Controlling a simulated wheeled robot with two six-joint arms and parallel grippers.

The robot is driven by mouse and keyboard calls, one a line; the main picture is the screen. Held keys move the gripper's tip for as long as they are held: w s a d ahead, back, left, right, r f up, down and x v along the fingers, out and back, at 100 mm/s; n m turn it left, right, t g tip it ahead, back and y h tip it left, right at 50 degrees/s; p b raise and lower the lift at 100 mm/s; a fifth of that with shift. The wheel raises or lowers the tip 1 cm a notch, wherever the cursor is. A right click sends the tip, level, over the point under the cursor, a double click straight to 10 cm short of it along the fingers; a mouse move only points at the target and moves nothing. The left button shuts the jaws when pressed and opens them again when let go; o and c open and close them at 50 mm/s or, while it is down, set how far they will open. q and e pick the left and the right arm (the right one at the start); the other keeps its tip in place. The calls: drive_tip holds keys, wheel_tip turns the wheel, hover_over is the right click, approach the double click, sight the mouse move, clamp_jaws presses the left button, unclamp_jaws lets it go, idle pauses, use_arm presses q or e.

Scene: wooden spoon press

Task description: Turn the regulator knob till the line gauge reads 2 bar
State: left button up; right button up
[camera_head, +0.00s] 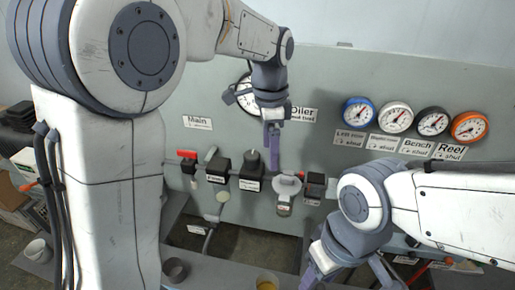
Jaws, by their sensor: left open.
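A black regulator with an upright knob (253,160) is mounted on the grey panel, in the row of fittings at centre. My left gripper (267,112) hangs in front of the panel, above and slightly right of the knob. It is open, with nothing seen between its fingers. A white-faced gauge (246,100) is behind this gripper and partly covered by it; its reading cannot be made out. My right gripper (347,272) is low at centre right, its fingers apart, open and away from the knob.
A red-handled valve (187,155) and a black block (217,170) are left of the regulator. A clear-bowled unit (286,190) and another black block (314,186) are right of it. Blue (359,113), white (395,117), black (432,121) and orange (469,126) gauges line the right.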

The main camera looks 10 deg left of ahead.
use_arm(q)
drive_tip(key=m, duration=0.2)
approach(251, 154)
drive_tip(key=shift+s+d+f, duration=0.15)
drive_tip(key=shift+d+f, duration=0.1)
drive_tip(key=shift+d, duration=0.15)
drive_tip(key=shift+w+a+f, duration=0.15)
drive_tip(key=shift+w+a, duration=0.05)
wheel_tip(251, 154, down, 10)
drive_tip(key=shift+s+p, duration=0.1)
drive_tip(key=shift+p, duration=0.45)
